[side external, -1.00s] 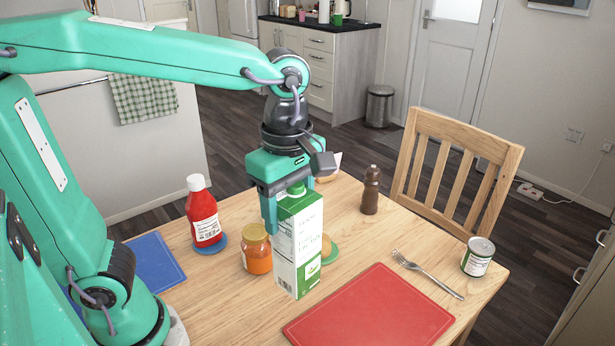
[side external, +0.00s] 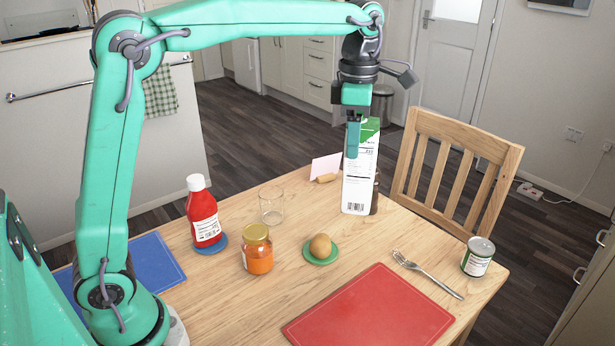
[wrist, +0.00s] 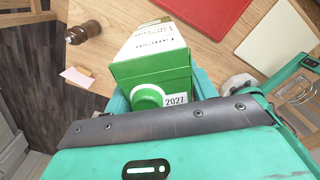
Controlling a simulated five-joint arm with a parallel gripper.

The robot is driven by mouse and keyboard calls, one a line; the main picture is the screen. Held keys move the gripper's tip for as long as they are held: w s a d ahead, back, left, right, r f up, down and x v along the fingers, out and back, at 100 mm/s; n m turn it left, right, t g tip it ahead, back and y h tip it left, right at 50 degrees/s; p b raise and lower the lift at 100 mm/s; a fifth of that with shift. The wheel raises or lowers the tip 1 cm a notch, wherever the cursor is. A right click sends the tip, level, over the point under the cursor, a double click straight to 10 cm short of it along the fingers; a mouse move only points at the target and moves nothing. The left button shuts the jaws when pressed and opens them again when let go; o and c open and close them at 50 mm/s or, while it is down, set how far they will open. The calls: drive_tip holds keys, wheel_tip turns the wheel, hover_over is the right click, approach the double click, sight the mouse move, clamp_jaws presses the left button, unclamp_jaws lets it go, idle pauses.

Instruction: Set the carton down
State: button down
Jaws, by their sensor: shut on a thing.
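The green and white carton (side external: 357,185) is upright in my gripper (side external: 354,150), near the back edge of the table in the side view. My gripper is shut on its upper part from above. I cannot tell whether the carton's base touches the table or hangs just over it. In the wrist view the carton (wrist: 152,55) points away from the jaws, its green cap end nearest and its far end out of sight. The wooden table (side external: 300,215) lies beneath.
A brown pepper mill (side external: 375,198) is partly hidden by the carton. A card in a wooden holder (side external: 326,168) stands to its left, with an empty glass (side external: 271,205) further left. An egg on a green coaster (side external: 320,258) and a red mat (side external: 370,312) lie in front.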

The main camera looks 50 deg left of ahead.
drive_tip(key=w+a+f+n, duration=0.3)
drive_tip(key=w+a+n, duration=0.1)
drive_tip(key=w+a, duration=0.4)
drive_tip(key=w+a+f+n, duration=0.3)
drive_tip(key=w+a+n, duration=0.2)
drive_tip(key=w+a, duration=0.3)
drive_tip(key=a, duration=0.4)
drive_tip(key=shift+a+n, duration=0.25)
drive_tip(key=shift+n, duration=0.05)
drive_tip(key=shift+w+f, duration=0.25)
drive_tip(key=shift+f, duration=0.45)
idle(0.5)
drive_tip(key=shift+w+f, duration=0.25)
drive_tip(key=shift+f, duration=0.75)
drive_tip(key=shift+f, duration=2.2)
